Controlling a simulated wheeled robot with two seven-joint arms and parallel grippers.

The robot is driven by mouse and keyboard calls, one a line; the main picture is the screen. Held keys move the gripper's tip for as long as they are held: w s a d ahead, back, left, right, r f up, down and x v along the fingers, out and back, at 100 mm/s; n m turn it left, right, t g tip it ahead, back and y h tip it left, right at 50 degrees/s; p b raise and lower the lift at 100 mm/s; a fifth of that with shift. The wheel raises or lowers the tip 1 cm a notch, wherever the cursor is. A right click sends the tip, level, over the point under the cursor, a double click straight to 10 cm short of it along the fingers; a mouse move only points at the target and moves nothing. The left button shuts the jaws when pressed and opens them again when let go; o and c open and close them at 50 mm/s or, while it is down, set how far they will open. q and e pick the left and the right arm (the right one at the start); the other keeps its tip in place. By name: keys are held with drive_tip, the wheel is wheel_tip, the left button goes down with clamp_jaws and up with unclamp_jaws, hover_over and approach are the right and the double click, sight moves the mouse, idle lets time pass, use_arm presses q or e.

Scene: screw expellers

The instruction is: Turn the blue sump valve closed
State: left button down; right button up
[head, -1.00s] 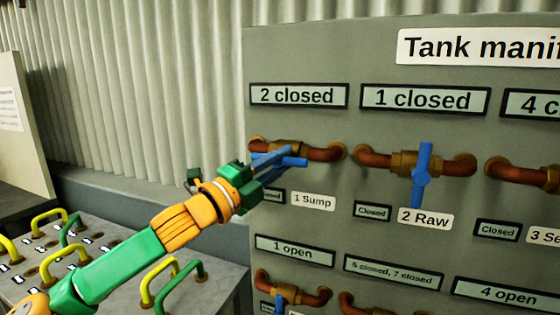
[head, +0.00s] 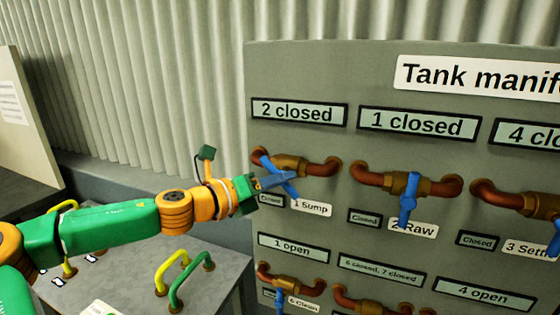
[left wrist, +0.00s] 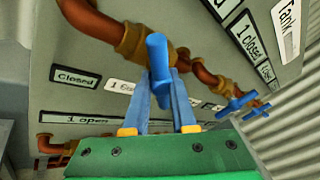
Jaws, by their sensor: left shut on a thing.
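The blue sump valve handle (head: 268,166) is on the brass valve body (head: 288,163) above the "1 Sump" label (head: 311,209). It slants across the pipe from upper left to lower right, between along and crosswise. My left gripper (head: 291,181) reaches it from the left, its blue fingers shut on the handle. In the left wrist view the handle (left wrist: 157,55) stands at the fingertips (left wrist: 163,78), partly hiding the brass body. My right gripper is in neither view.
The blue handle of the "2 Raw" valve (head: 410,192) stands crosswise to the right. Copper pipes and more valves sit lower on the grey panel (head: 275,75). Yellow and green hoop handles (head: 187,280) rise from the bench at lower left.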

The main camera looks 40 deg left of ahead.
use_arm(q)
drive_tip(key=m+p, duration=0.1)
drive_tip(key=p, duration=0.1)
drive_tip(key=m+g+y+p, duration=0.1)
drive_tip(key=shift+a+r+m+p, duration=0.1)
drive_tip(key=shift+r+m+p, duration=0.25)
drive_tip(key=shift+m+p, duration=0.05)
drive_tip(key=shift+f+m+g+y+p, duration=0.15)
drive_tip(key=shift+m+g+y+p, duration=0.35)
drive_tip(key=shift+m, duration=0.4)
drive_tip(key=shift+m+g+y, duration=0.4)
drive_tip(key=shift+m+y, duration=0.3)
drive_tip(key=shift+m, duration=0.1)
drive_tip(key=shift+a, duration=0.1)
drive_tip(key=c, duration=0.7)
unclamp_jaws()
drive_tip(key=shift+c, duration=0.2)
drive_tip(key=shift+f, duration=0.1)
